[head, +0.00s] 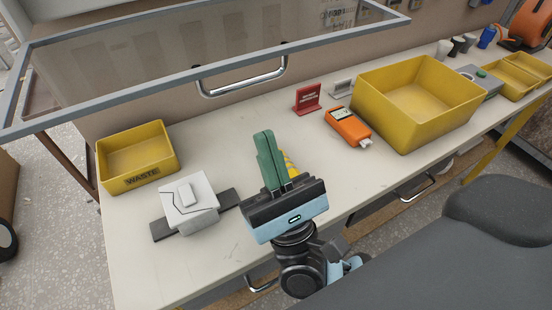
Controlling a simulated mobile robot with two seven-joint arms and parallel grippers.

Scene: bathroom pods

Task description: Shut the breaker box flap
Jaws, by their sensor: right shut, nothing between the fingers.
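A large see-through panel in a grey frame (215,62), which looks like the breaker box flap, hangs open over the back left of the bench. A metal bar handle (245,88) is fixed to its near edge. The box behind it is only partly seen. My right gripper (266,140), with green fingers, is shut and empty above the middle of the bench. It is nearer to me than the handle and apart from it. My left gripper is out of view.
On the bench (240,140) stand a yellow waste bin (110,168), a white box (190,205) on a dark strip, a red sign (307,98), an orange meter (346,126) and a large yellow bin (405,120). The bench between the waste bin and red sign is clear.

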